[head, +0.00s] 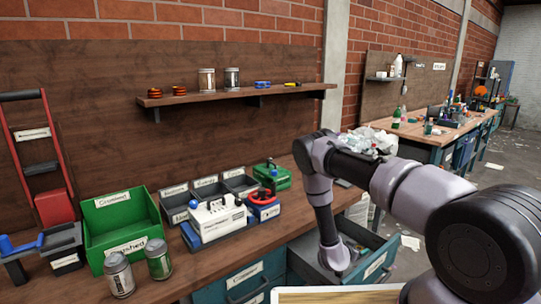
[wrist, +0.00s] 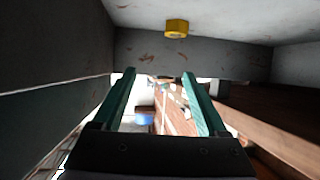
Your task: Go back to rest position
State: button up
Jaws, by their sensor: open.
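My gripper (wrist: 160,75) is open, with its two green fingers spread and nothing held between them. In the head view my arm reaches down to an open teal drawer (head: 375,265) under the workbench, and the fingers are hidden there. A grey wall (wrist: 225,66) runs close behind the fingertips.
The workbench (head: 150,275) holds a green crate (head: 120,220), small grey bins (head: 207,188), a white device (head: 217,219) and two cans (head: 158,260). A wooden shelf (head: 215,97) hangs above. Another bench (head: 440,130) stands at the back right.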

jog(key=w+a+r+m+g+y, duration=0.1)
jog(key=w+a+r+y, duration=0.2)
jog(key=r, duration=0.8)
jog(key=w+a+r+m+y, duration=0.15)
jog(key=w+a+r, duration=0.35)
jog(key=r, duration=0.7)
jog(key=s+a+r+n+y, duration=0.1)
jog(key=s+r+y, duration=0.1)
jog(key=r, duration=0.8)
jog(key=s+a+r+n+y, duration=0.1)
jog(key=s+a+r+y, duration=0.1)
jog(key=r, duration=0.9)
jog(key=s+r+n+y, duration=0.3)
jog(key=s+r, duration=1.1)
jog(key=r, duration=0.1)
jog(key=s+r+n, duration=0.1)
jog(key=s+r, duration=0.1)
jog(key=s, duration=0.8)
jog(key=s+r+n+g, duration=0.1)
jog(key=s+r, duration=0.1)
jog(key=s, duration=0.9)
jog(key=shift+d+r, duration=0.2)
jog(key=shift+r, duration=0.05)
jog(key=shift+n, duration=0.25)
